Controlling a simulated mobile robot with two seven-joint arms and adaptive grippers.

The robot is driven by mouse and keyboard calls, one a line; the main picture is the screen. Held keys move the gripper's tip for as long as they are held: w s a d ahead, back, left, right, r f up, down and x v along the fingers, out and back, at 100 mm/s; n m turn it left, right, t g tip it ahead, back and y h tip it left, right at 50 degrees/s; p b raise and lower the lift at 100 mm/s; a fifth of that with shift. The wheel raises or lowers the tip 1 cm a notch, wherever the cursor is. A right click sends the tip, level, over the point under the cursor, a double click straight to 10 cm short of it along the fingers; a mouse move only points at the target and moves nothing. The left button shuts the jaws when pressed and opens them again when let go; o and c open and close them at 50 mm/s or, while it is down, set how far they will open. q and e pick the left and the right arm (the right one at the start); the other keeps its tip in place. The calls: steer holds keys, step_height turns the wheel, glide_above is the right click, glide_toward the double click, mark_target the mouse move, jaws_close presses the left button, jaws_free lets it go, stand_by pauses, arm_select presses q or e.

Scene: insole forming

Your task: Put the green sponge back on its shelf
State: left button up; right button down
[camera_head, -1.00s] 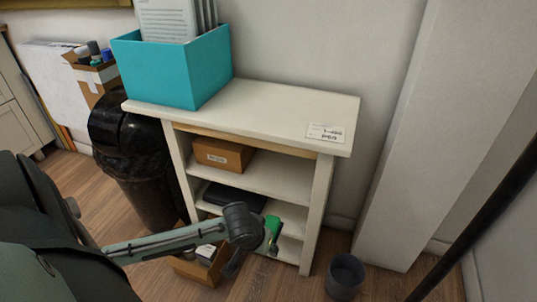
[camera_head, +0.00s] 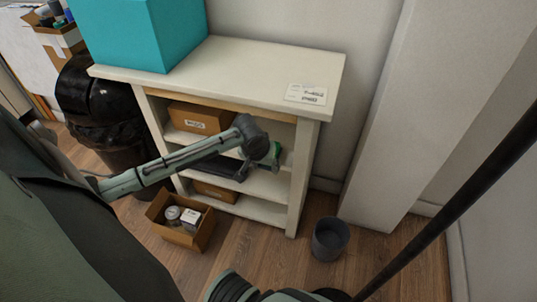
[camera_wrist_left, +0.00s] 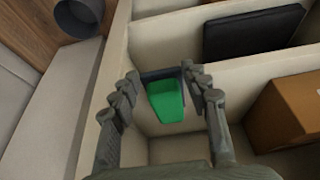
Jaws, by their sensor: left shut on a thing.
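The green sponge (camera_wrist_left: 166,101) shows between the fingers of my left gripper (camera_wrist_left: 160,76) in the left wrist view. The gripper is shut on it. In the head view my left gripper (camera_head: 266,163) is at the right side of the white shelf unit (camera_head: 297,187), in front of its middle opening. There the sponge (camera_head: 276,155) is mostly hidden behind the gripper, with only a little green showing. I cannot tell whether the sponge touches a board.
A brown box (camera_head: 199,118) is on the upper shelf and a dark flat item (camera_head: 216,167) on the middle one. An open carton (camera_head: 179,231) and a grey bin (camera_head: 329,239) stand on the floor. A teal box (camera_head: 139,33) is on top of the unit.

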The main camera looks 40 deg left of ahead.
mark_target(279, 149)
arm_select(q)
steer(key=shift+w+a, duration=0.25)
steer(key=shift+w, duration=0.45)
steer(key=w, duration=0.1)
steer(key=w+a, duration=0.1)
steer(key=w, duration=0.1)
steer(key=shift+w, duration=0.25)
steer(key=shift+s+f, duration=0.15)
steer(key=shift+f, duration=0.15)
arm_select(e)
steer(key=shift+w+d+r, duration=0.15)
steer(key=shift+w+r, duration=0.05)
steer(key=shift+r, duration=0.45)
arm_select(q)
steer(key=shift+f, duration=0.1)
arm_select(e)
steer(key=shift+f, duration=0.1)
arm_select(q)
steer(key=o, duration=1.1)
arm_select(e)
steer(key=shift+s+f, duration=0.2)
steer(key=shift+f, duration=0.05)
arm_select(q)
steer(key=shift+o, duration=0.2)
